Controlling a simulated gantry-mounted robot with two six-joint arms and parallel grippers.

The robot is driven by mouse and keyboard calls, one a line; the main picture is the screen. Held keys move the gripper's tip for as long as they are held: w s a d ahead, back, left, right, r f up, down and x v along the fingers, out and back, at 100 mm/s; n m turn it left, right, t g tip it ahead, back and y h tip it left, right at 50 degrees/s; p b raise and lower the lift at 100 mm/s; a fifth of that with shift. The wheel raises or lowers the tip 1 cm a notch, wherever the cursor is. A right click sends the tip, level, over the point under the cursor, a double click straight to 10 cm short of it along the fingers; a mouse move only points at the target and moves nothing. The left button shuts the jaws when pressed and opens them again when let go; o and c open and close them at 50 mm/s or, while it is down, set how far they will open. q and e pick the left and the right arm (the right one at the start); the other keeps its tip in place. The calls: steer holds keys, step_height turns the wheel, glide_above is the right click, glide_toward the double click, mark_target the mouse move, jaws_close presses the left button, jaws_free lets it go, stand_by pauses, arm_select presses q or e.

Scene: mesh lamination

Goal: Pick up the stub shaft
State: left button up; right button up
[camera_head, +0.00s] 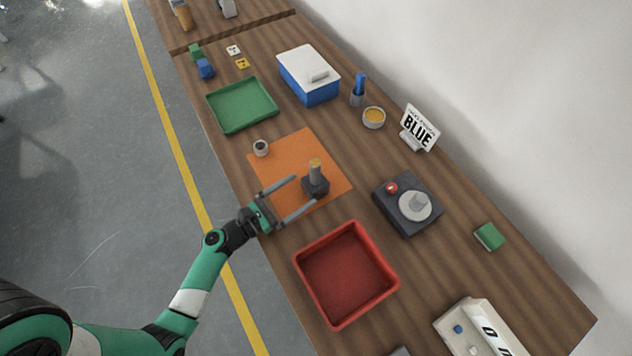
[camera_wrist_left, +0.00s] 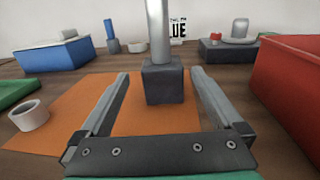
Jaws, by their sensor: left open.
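The stub shaft appears to be the grey upright cylinder with a tan top (camera_head: 315,168). It stands in a dark square block (camera_head: 317,188) on the orange mat (camera_head: 275,160). In the left wrist view the shaft (camera_wrist_left: 158,30) rises from the block (camera_wrist_left: 164,84), and its top is cut off by the frame. My left gripper (camera_head: 306,188) is open and low over the mat. Its fingers point at the block, one to each side in the wrist view, with nothing held between them. My right gripper is not in view.
A small grey ring (camera_head: 261,148) lies on the mat's left corner. A red tray (camera_head: 345,274) is close to the right of the gripper. A green tray (camera_head: 242,105), a blue box with a white lid (camera_head: 309,75) and a dark device with a red button (camera_head: 408,203) stand around.

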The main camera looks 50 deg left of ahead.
mark_target(306, 188)
arm_select(q)
steer(key=w, duration=0.4)
steer(key=w+b, duration=0.1)
steer(key=w, duration=0.1)
steer(key=shift+d+f, duration=0.2)
steer(key=shift+d, duration=0.15)
jaws_close()
